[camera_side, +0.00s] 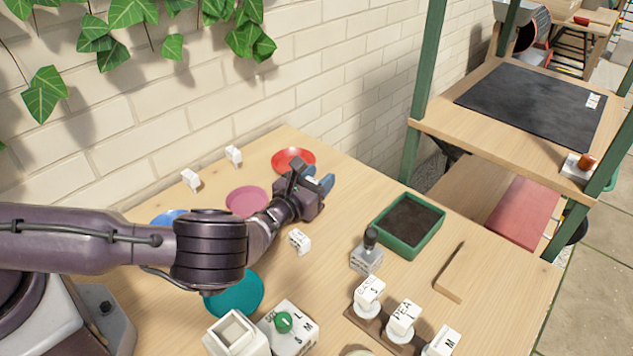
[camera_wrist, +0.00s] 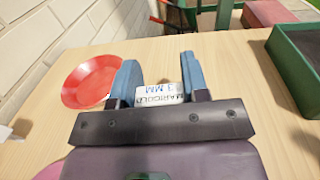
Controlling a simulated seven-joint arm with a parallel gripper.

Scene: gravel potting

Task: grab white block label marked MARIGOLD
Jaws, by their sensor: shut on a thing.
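A white block label (camera_wrist: 159,94) with lettering that reads MARIGOLD and 3 MM sits between the blue fingers of my gripper (camera_wrist: 158,82) in the wrist view. The lettering is upside down there. The fingers are shut on the block. In the side view my gripper (camera_side: 319,184) is over the table just right of the red saucer (camera_side: 294,160), and only a small white part of the block shows between the fingers. I cannot tell whether the block touches the table.
White blocks (camera_side: 299,241) stand on the wooden table. Pink (camera_side: 247,201) and teal (camera_side: 236,293) saucers lie near my arm. The wall borders the back.

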